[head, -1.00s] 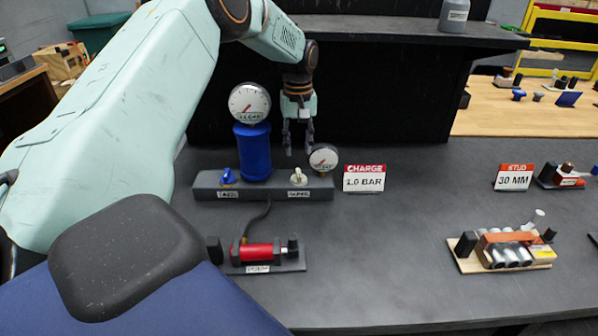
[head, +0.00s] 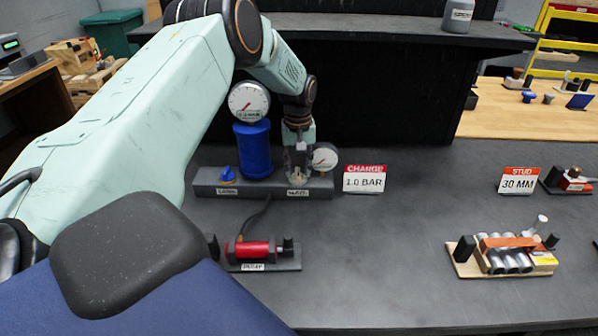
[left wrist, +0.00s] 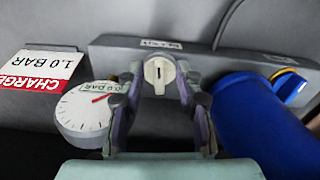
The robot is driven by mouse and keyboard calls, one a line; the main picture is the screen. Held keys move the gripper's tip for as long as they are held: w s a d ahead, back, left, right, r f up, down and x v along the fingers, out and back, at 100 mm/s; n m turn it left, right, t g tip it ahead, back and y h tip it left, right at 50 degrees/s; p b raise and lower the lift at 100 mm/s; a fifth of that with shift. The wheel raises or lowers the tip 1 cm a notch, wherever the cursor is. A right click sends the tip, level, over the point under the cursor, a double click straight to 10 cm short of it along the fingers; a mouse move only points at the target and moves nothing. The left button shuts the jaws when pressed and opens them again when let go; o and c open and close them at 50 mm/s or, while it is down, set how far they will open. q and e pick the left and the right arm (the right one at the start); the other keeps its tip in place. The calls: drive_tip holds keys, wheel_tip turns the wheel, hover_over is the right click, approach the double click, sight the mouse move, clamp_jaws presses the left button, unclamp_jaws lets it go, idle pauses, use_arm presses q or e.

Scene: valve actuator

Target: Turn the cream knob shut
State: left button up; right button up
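The cream knob (left wrist: 158,74) shows in the left wrist view on the grey manifold bar (left wrist: 112,54). My left gripper (left wrist: 160,68) is open with one finger on each side of the knob; small gaps seem to remain, and contact is not clear. In the head view my left gripper (head: 298,162) points down over the right part of the bar (head: 208,183) and mostly hides the knob. A small white gauge (head: 325,157) stands just right of the gripper; it also shows in the left wrist view (left wrist: 86,110). My right gripper is not in view.
A blue cylinder (head: 253,150) topped by a larger gauge (head: 249,102) stands left of the gripper, near a blue knob (head: 228,174). A "CHARGE 1.0 BAR" sign (head: 363,179) stands to the right. A red cylinder fixture (head: 253,251) lies in front.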

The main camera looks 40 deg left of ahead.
use_arm(q)
drive_tip(key=shift+a+f, duration=0.1)
drive_tip(key=shift+f, duration=0.6)
drive_tip(key=shift+d+r, duration=0.1)
drive_tip(key=shift+d, duration=0.25)
drive_tip(key=shift+a+f, duration=0.2)
drive_tip(key=shift+a, duration=0.1)
drive_tip(key=c, duration=0.5)
drive_tip(key=shift+d, duration=0.15)
clamp_jaws()
